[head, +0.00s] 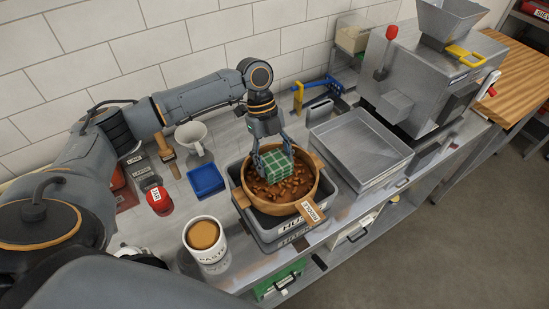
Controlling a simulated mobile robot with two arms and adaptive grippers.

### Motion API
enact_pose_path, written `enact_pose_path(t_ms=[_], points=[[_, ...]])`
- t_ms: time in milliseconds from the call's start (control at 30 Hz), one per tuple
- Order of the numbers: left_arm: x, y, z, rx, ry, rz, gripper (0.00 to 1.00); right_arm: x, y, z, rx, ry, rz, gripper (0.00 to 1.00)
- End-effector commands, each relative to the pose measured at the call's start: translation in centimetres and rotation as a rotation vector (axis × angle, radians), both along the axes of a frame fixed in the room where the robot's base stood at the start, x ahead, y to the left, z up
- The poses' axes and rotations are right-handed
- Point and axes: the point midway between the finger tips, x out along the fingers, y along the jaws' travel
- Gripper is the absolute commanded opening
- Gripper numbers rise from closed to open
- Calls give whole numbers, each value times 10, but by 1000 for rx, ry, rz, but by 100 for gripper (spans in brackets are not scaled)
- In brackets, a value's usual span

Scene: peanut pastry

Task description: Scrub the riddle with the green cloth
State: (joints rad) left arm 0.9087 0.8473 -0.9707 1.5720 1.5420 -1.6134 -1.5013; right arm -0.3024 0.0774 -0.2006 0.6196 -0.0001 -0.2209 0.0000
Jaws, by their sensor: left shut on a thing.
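The riddle (240,196) is a round wooden-rimmed sieve with a "RIDDLE" tag on its rim. It rests on a grey tub lettered "HUSK" (291,229), and several brown bits lie inside it. The green checked cloth (275,170) is in my left gripper (272,153), which comes down from above and is shut on it. The cloth is inside the riddle's rim, over the brown bits. Whether it touches the mesh I cannot tell. My right gripper is not in view.
A cup of brown paste (205,240), a blue tray (206,181), a white jug (192,139) and a red-lidded jar (159,199) stand left of the riddle. A grey metal tray (361,147) and a steel machine (419,75) stand to the right. The wall is close behind.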

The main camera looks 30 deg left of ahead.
Motion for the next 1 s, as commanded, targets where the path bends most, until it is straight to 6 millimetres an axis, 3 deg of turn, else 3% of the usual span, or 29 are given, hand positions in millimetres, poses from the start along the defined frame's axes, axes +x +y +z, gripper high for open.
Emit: enact_pose_path(t_ms=[667, 1000], points=[[0, 0, -12, -2, -1, -1, 40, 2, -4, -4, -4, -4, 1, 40], [-11, -18, -10, -1, 2, -3, 40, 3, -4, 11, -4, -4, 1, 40]])
